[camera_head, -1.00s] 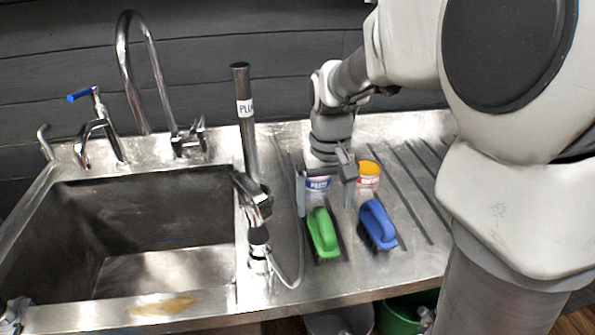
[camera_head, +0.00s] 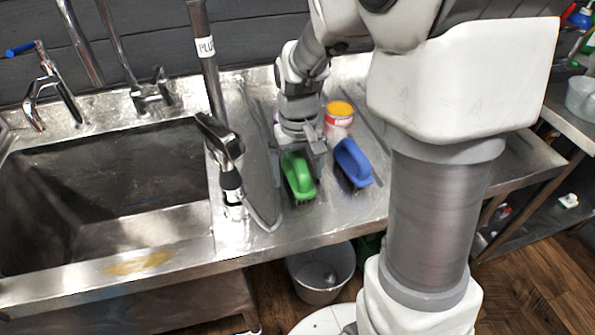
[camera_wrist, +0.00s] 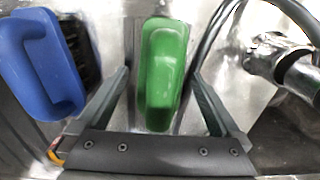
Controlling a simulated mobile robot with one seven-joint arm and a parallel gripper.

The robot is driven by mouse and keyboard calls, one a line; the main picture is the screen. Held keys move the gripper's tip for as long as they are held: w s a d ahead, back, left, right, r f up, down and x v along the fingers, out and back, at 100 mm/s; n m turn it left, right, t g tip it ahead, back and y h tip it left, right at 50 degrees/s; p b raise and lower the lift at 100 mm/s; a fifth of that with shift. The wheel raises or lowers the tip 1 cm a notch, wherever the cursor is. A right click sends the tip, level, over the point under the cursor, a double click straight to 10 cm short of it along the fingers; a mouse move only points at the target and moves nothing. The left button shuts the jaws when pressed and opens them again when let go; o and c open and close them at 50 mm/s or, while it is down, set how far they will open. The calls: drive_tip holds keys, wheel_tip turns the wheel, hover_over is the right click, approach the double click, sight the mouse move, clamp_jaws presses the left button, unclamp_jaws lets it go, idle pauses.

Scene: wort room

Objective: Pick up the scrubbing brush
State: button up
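A green scrubbing brush (camera_head: 298,176) lies on the steel drainboard right of the sink, and a blue brush (camera_head: 352,163) of similar shape lies to its right. My gripper (camera_head: 297,160) is low over the green brush, pointing down. In the wrist view the green brush (camera_wrist: 163,75) lies between the two spread fingers of my gripper (camera_wrist: 160,78), with a visible gap on each side. The fingers are open and hold nothing. The blue brush (camera_wrist: 45,62) is outside the left finger, with its dark bristles showing. The head view partly hides the green brush's far end.
A yellow-topped tin (camera_head: 339,120) stands behind the blue brush. A spray tap (camera_head: 222,150) with a looping hose is close left of the green brush, beside the sink basin (camera_head: 110,190). A grey bucket (camera_head: 321,275) is below the counter.

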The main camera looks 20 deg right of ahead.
sight(298, 158)
drive_tip(key=c, duration=1.5)
wheel_tip(298, 158, up, 5)
drive_tip(key=shift+f+p, duration=0.1)
drive_tip(key=shift+p, duration=0.85)
drive_tip(key=s+d+r, duration=0.2)
drive_tip(key=d, duration=0.1)
drive_tip(key=s+d+r+p, duration=0.1)
drive_tip(key=s+d+r, duration=0.1)
drive_tip(key=d, duration=0.1)
drive_tip(key=s+d+r+p, duration=0.1)
drive_tip(key=s+d+r, duration=0.1)
drive_tip(key=d, duration=0.2)
drive_tip(key=shift+r, duration=0.15)
